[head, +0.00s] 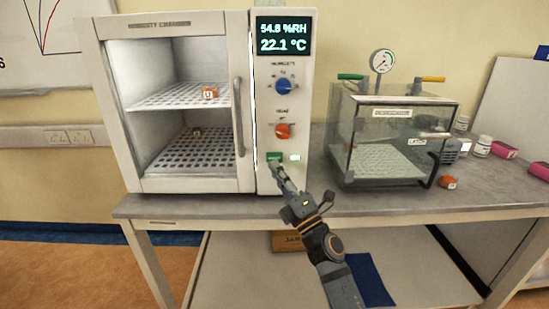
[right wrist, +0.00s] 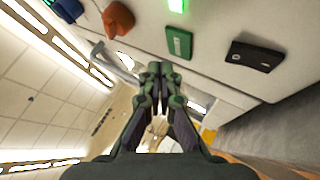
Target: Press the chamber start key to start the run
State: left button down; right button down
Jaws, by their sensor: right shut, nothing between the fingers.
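The humidity chamber (head: 217,185) stands on the bench, its door looking shut. Its panel has a display reading 54.8 %RH and 22.1 °C. The green start key (head: 274,157) is low on the panel, under the orange knob (head: 282,131); the key also shows in the right wrist view (right wrist: 179,42). A lit green lamp (head: 295,157) is right of it. My right gripper (head: 275,168) is shut and empty, its tips just below the key in the head view. In the right wrist view the tips appear close to the key; I cannot tell if they touch. My left gripper is not in view.
A blue knob (head: 283,87) is higher on the panel. A black part (right wrist: 256,56) sits beside the key in the right wrist view. A glass-fronted box with a gauge (head: 382,60) stands to the right. Small bottles and pink items lie farther right.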

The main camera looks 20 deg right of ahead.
jog(key=s, duration=0.2)
jog(key=s+a+p, duration=0.1)
jog(key=shift+s, duration=0.4)
dwell(0.4)
